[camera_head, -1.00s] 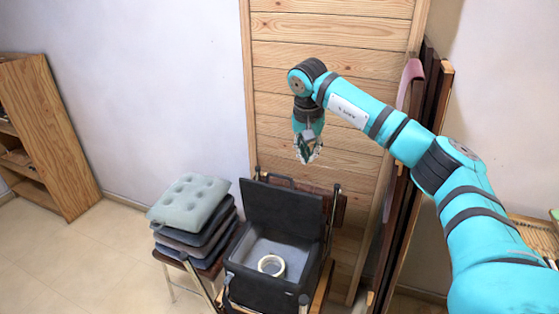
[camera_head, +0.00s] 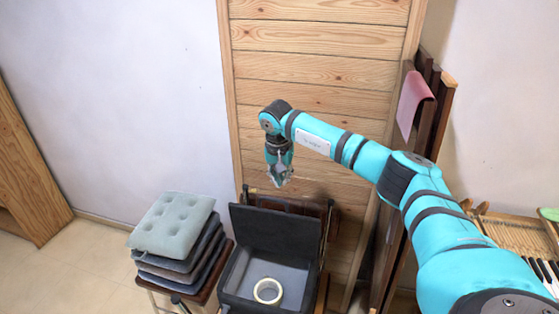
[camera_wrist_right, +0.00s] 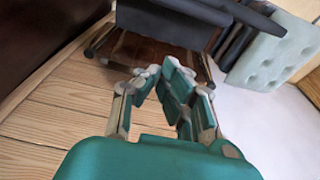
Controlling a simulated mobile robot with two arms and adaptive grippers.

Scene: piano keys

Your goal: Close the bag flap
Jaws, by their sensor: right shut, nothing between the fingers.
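A dark grey bag (camera_head: 237,303) sits on a chair, with its light grey inside showing. Its flap (camera_head: 277,230) stands open and upright at the back of the bag. A roll of tape (camera_head: 268,290) lies inside. My right gripper (camera_head: 279,184) points down, shut and empty, just above the flap's top edge in the head view and apart from it. In the right wrist view the fingers (camera_wrist_right: 158,70) come together in front of a dark chair back. A dark piece beyond it may be the flap, but I cannot tell. My left gripper is out of view.
A stack of cushions (camera_head: 174,226) sits left of the bag. A wooden panel (camera_head: 320,70) stands behind the chair. Dark wooden boards with a pink cloth (camera_head: 412,103) lean at the right. Piano keys (camera_head: 543,270) show at the far right, a wooden shelf (camera_head: 25,180) at the left.

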